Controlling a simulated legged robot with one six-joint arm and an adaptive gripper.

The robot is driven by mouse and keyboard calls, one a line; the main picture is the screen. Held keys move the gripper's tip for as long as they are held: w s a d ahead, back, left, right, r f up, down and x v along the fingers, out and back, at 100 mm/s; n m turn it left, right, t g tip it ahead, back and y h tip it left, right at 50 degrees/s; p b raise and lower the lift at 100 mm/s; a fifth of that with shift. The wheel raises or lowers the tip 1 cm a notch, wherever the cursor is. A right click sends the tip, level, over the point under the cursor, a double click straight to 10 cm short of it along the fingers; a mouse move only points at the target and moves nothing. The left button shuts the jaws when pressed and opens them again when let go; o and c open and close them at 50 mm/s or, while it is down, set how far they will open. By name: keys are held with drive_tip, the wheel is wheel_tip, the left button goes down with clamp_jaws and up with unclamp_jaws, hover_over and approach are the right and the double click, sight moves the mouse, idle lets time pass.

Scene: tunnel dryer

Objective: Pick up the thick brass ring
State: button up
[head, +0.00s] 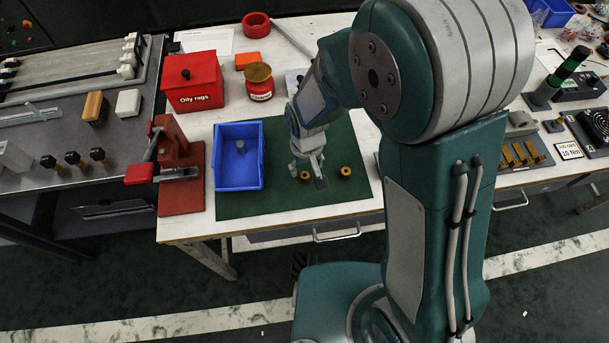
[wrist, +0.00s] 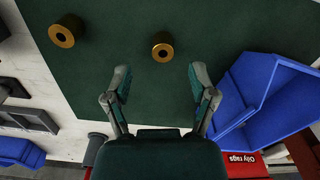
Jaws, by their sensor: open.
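Two brass rings lie apart on the dark green mat (head: 260,203). One ring (head: 305,175) is by my gripper (head: 307,170); the other ring (head: 345,171) is to its right. In the wrist view, the nearer ring (wrist: 162,55) is centred just beyond the fingertips of my gripper (wrist: 160,77). The other ring (wrist: 60,38) is at upper left and looks larger, with its side wall showing. I cannot tell surely which ring is thicker. My gripper is open and empty, above the mat, with a finger on either side of the nearer ring's line.
A blue bin (head: 225,183) holding a small grey piece stands left of the rings; its edge shows at right in the wrist view (wrist: 260,110). A red vise (head: 180,185), an oily rags box (head: 193,82) and a red tin (head: 260,90) stand around. The mat's front is clear.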

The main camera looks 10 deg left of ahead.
sight(304, 174)
drive_tip(key=f, duration=0.5)
drive_tip(key=shift+w+a, duration=0.1)
drive_tip(key=shift+a, duration=0.15)
drive_tip(key=shift+c, duration=0.4)
clamp_jaws()
